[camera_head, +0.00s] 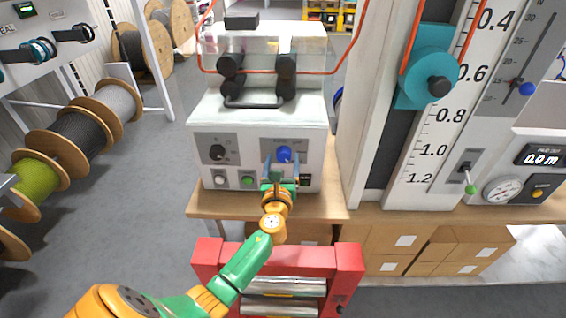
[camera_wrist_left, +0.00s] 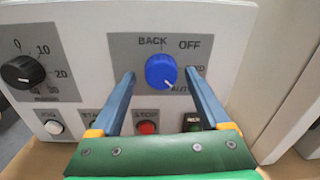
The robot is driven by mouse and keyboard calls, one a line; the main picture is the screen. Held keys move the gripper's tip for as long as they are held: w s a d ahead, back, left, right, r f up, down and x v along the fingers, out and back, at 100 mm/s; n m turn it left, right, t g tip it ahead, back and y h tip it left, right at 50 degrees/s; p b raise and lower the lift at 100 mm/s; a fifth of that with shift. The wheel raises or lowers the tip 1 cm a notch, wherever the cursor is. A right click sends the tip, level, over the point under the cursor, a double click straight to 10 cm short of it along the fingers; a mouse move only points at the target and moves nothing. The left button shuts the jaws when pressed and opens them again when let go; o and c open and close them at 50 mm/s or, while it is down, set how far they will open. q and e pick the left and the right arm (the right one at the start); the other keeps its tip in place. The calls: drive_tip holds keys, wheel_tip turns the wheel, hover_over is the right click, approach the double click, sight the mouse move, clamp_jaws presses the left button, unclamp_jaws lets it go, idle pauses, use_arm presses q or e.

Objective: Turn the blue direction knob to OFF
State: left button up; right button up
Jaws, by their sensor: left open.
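The blue direction knob (camera_head: 284,154) is on the front of the white machine's control panel. In the left wrist view the knob (camera_wrist_left: 161,70) has a pale pointer mark at its lower right, toward the AUTO label. BACK and OFF are printed above it, and a label at its right is partly hidden by a finger. My left gripper (camera_head: 282,160) is in front of the panel. Its two blue fingers are open, one on each side of the knob, with gaps visible between them and the knob. I cannot tell how deep the fingertips reach. My right gripper is not in view.
A black dial (camera_wrist_left: 23,72) is left of the knob. A red STOP button (camera_wrist_left: 147,128) and a green button (camera_head: 247,181) are below. The machine stands on a wooden bench (camera_head: 225,206). A red-framed roller unit (camera_head: 347,262) is below my left arm. A tall measuring post (camera_head: 365,110) rises right.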

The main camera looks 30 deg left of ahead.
use_arm(q)
drive_tip(key=shift+d, duration=0.2)
drive_tip(key=shift+a, duration=0.1)
clamp_jaws()
drive_tip(key=n+b, duration=0.2)
drive_tip(key=n, duration=0.1)
drive_tip(key=shift+f+n, duration=0.15)
drive_tip(key=shift+n, duration=0.25)
drive_tip(key=n+b, duration=0.2)
drive_tip(key=n, duration=0.3)
drive_tip(key=shift+n+b, duration=0.3)
drive_tip(key=shift+b, duration=0.05)
drive_tip(key=n+b, duration=0.2)
drive_tip(key=n, duration=0.2)
drive_tip(key=shift+n+y, duration=0.3)
drive_tip(key=shift+n+b, duration=0.75)
drive_tip(key=shift+n, duration=1.25)
